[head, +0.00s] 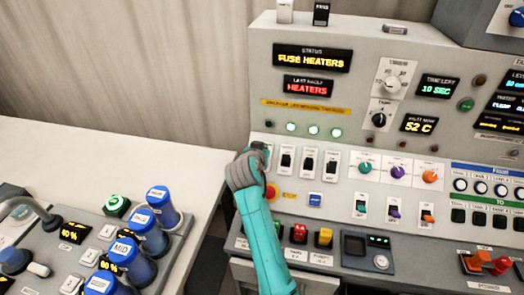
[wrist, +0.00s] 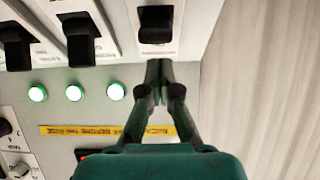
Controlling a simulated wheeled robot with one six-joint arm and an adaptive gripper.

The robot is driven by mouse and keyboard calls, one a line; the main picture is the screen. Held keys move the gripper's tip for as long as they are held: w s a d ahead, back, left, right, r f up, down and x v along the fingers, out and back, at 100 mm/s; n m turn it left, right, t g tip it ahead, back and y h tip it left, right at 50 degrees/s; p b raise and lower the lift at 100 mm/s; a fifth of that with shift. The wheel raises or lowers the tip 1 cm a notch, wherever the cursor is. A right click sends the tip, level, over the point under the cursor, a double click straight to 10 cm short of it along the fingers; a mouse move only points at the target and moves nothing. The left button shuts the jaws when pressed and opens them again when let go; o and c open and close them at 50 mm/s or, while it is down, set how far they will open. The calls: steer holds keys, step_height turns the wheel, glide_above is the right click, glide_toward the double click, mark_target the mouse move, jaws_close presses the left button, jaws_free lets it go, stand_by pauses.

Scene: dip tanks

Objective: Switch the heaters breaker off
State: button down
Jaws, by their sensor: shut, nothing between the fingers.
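A row of black rocker breakers on white plates runs along the panel's lower slope. In the head view three show clearly: one (head: 287,159), a second (head: 309,161) and a third (head: 331,163). My gripper (head: 262,150) covers most of the leftmost position. In the wrist view, which is turned over, my shut, empty gripper (wrist: 157,68) has its tips just by the edge of the end breaker (wrist: 157,22). I cannot tell if they touch. The breaker labels are too small to read, so I cannot tell which is heaters.
The status display (head: 312,58) reads "FUSE HEATERS", and the last fault display (head: 308,87) reads "HEATERS". Three green lamps (head: 313,129) are lit above the breakers. Knobs (head: 400,171) sit right of them. Blue-capped cylinders (head: 152,230) stand at lower left.

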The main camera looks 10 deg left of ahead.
steer(key=r, duration=0.1)
steer(key=w+r, duration=0.1)
steer(key=r, duration=0.1)
steer(key=shift+w+d+r, duration=0.1)
steer(key=shift+w+r, duration=0.05)
steer(key=shift+w, duration=0.15)
steer(key=s, duration=1)
steer(key=shift+a+r, duration=0.25)
steer(key=shift+r, duration=0.1)
steer(key=shift+s, duration=0.1)
